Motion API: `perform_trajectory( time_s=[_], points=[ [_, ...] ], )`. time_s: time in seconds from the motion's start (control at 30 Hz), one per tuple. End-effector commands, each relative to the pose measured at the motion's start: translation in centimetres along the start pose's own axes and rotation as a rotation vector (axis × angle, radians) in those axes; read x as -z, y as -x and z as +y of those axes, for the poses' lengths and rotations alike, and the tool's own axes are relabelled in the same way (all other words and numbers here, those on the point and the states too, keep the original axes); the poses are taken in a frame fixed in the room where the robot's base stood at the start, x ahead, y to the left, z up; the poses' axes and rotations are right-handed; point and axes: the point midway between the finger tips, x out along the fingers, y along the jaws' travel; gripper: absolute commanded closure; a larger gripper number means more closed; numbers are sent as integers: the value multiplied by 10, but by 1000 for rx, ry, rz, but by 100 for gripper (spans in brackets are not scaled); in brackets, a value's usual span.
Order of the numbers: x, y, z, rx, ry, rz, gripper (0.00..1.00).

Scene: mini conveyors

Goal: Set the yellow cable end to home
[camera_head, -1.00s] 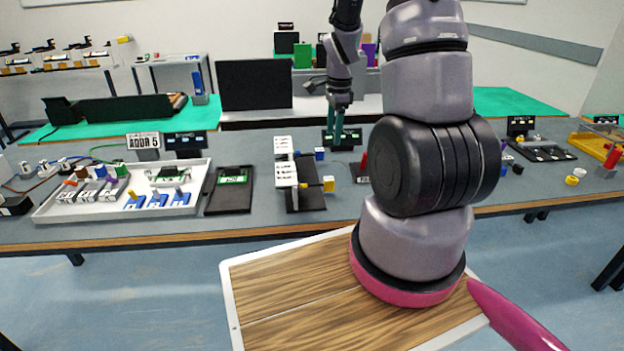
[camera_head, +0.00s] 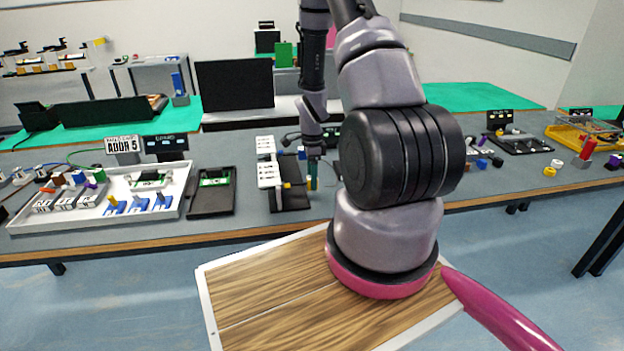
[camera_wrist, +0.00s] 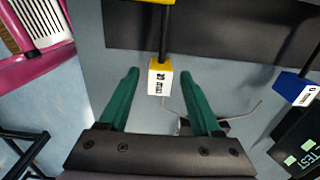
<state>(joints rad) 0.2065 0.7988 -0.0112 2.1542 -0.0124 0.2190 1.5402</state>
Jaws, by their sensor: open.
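The yellow cable end (camera_wrist: 160,78) is a small block with a yellow top and a white labelled face, on a dark stem, in the wrist view. It sits between the two green fingers of my gripper (camera_wrist: 160,73), with a visible gap on each side. My gripper is open and holds nothing. In the head view my gripper (camera_head: 313,180) is low over the bench, beside the dark board (camera_head: 292,201), where a small yellow piece (camera_head: 287,186) shows just left of the fingers. Which place is home cannot be told.
A blue cable end (camera_wrist: 297,90) and a dark box marked TEST (camera_wrist: 308,150) lie to the right in the wrist view. A white panel (camera_head: 268,175) stands left of my gripper. A white tray (camera_head: 172,212) with several connectors is farther left.

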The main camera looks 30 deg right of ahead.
Motion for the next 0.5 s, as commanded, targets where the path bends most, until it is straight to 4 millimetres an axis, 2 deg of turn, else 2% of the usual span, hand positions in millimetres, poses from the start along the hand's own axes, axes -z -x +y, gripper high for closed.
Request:
perform_trajectory(
  time_s=[0.1, 0.37, 0.47, 0.5],
  points=[
    [0, -6, 0, 0, 0, 0, 35],
    [0, -7, 0, 1, 0, 0, 35],
    [0, -7, 0, 1, 0, 0, 69],
    [0, -7, 0, 1, 0, 0, 85]
  ],
)
